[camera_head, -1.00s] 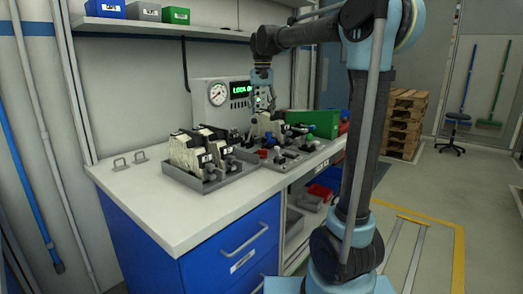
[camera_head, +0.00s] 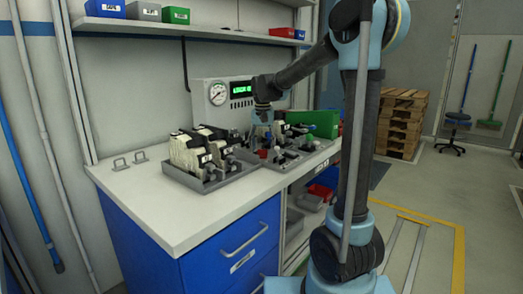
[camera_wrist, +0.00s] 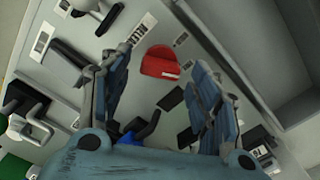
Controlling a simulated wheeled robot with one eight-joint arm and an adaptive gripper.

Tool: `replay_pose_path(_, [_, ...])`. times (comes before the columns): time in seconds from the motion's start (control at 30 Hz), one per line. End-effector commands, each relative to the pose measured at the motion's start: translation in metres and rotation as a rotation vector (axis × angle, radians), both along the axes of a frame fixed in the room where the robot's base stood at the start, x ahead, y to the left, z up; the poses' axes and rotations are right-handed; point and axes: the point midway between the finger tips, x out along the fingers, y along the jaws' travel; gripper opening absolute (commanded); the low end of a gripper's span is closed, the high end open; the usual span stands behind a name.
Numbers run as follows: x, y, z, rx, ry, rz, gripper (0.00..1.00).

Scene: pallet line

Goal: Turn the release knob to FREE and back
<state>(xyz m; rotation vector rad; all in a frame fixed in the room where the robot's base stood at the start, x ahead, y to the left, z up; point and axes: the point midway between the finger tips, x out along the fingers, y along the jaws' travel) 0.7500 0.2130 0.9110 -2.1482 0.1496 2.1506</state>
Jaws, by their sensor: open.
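In the wrist view a red knob (camera_wrist: 161,62) stands on a light grey plate, with a small white mark on its near side. Small dark labels lie beside it. The red knob also shows in the head view (camera_head: 263,154) on the fixture tray. My gripper (camera_wrist: 160,72) is open, its two fingers apart on either side of the red knob in the picture. I cannot tell how far above it the fingertips are. In the head view my gripper (camera_head: 265,132) points down over the tray. No FREE marking is readable.
A tray of pale clamp-like parts (camera_head: 205,182) stands left on the bench. A green box (camera_head: 318,122) is at the right back. A gauge panel (camera_head: 217,94) with a green display stands behind. Black levers (camera_wrist: 150,126) and a blue part lie near the fingers. The front bench top is clear.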

Motion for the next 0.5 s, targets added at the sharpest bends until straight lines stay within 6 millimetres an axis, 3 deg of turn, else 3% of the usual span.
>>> replay_pose_path(0.43, [-0.0003,-0.0001,-0.0107,0.0,0.0,0.0,0.57])
replay_pose_path(0.47, [-0.0003,-0.0001,-0.0106,0.0,0.0,0.0,0.54])
replay_pose_path(0.5, [-0.0003,-0.0001,-0.0106,0.0,0.0,0.0,0.45])
